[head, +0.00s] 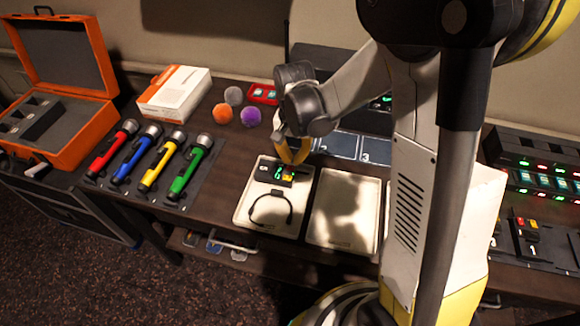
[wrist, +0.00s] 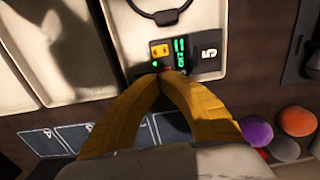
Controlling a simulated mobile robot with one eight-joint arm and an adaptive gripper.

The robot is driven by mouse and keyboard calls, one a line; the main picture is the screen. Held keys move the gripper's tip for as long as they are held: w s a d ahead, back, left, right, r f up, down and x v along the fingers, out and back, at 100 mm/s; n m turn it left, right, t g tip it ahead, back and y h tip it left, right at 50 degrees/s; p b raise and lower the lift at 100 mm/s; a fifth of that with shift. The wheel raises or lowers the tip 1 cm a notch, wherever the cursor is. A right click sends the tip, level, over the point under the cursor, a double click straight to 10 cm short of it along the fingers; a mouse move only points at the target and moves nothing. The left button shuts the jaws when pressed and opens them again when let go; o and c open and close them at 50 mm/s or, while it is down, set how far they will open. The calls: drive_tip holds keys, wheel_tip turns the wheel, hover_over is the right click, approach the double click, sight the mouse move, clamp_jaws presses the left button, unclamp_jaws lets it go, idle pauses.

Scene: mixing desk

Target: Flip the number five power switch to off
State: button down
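A small black power pack (head: 271,173) lies on a cream tray (head: 246,214). It has a green lit display and a yellow switch (head: 289,178). In the wrist view, the pack (wrist: 195,67) carries a white label "5" (wrist: 209,52), and its yellow switch (wrist: 160,49) sits to the left of the green display. My gripper (head: 291,160) is at the pack's back edge. In the wrist view, the tips of my yellow fingers (wrist: 166,76) are together at the pack's near edge, below the switch. They hide part of that edge; whether they touch it cannot be told.
A black cable loop (head: 271,206) lies in the same tray. An empty cream tray (head: 345,211) is to its right. Coloured microphones (head: 146,168), foam balls (head: 222,113), a white box (head: 176,93) and an orange case (head: 88,90) are to the left. My arm hides the middle right of the desk.

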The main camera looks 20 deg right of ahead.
sight(293, 167)
drive_tip(key=shift+f+b, duration=1.3)
drive_tip(key=shift+f, duration=0.3)
idle(0.5)
drive_tip(key=shift+r, duration=0.1)
drive_tip(key=shift+r+p, duration=2.65)
drive_tip(key=shift+r, duration=0.8)
drive_tip(key=s+r+n+t, duration=0.6)
drive_tip(key=s+r+t, duration=0.1)
drive_tip(key=s+r, duration=0.7)
drive_tip(key=shift+r+n, duration=0.4)
drive_tip(key=shift+r, duration=0.3)
drive_tip(key=shift+w, duration=0.1)
